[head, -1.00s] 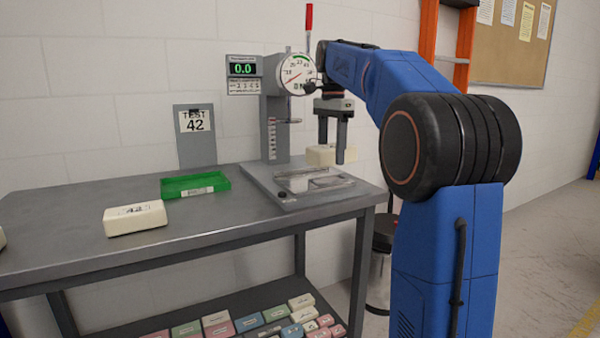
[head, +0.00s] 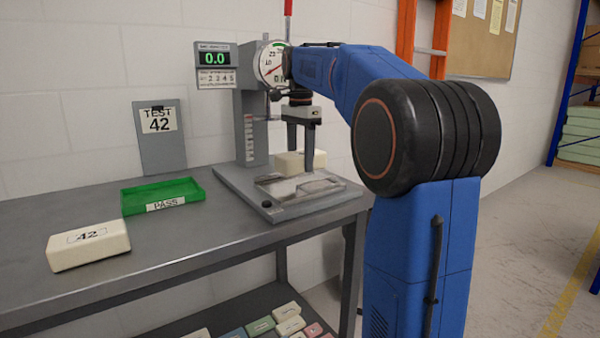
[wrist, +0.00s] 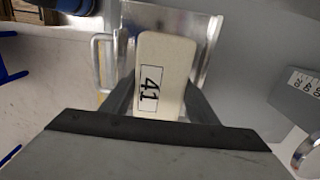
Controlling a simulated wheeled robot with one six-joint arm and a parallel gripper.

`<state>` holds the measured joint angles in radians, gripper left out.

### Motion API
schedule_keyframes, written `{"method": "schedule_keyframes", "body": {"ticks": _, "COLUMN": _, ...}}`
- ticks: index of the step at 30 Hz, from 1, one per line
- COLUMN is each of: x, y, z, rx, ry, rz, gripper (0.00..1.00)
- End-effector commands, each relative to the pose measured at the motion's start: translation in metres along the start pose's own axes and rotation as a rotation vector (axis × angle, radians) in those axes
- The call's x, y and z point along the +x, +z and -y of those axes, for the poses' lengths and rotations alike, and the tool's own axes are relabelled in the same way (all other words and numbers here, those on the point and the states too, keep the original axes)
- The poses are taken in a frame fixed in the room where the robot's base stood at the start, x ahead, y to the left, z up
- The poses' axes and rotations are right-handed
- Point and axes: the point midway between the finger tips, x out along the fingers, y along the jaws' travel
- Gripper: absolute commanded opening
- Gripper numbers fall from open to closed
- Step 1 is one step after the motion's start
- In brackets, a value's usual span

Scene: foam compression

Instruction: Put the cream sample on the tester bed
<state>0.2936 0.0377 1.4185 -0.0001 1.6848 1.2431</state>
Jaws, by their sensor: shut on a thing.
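My gripper (head: 301,152) is shut on a cream block (head: 283,164), which hangs by the tester. In the wrist view the block (wrist: 170,60) lies between my fingers, its label reading "41". The tester bed (head: 300,188) is a shiny metal plate on the grey tester base. The bed also shows beneath and beside the block in the wrist view (wrist: 207,40). I cannot tell whether the block touches anything below. A second cream block (head: 90,247), labelled "42", lies on the bench at the left. A sign (head: 158,120) reads "TEST 42".
A green tray (head: 160,195) marked "PASS" sits on the grey bench (head: 190,240) between the second block and the tester. The tester's column (head: 251,125), dial and red-handled lever rise behind the bed. The display (head: 214,58) reads 0.0. Coloured blocks lie on the lower shelf.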

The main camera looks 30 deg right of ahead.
Motion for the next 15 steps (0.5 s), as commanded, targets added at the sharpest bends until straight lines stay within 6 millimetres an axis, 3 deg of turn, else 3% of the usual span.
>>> {"method": "schedule_keyframes", "body": {"ticks": 9, "x": 0.037, "y": 0.000, "z": -0.001, "rx": 0.000, "ry": 0.002, "rz": 0.001, "gripper": 0.33}}
{"method": "schedule_keyframes", "body": {"ticks": 15, "x": 0.040, "y": 0.000, "z": 0.000, "rx": 0.000, "ry": 0.000, "rz": 0.000, "gripper": 0.33}}
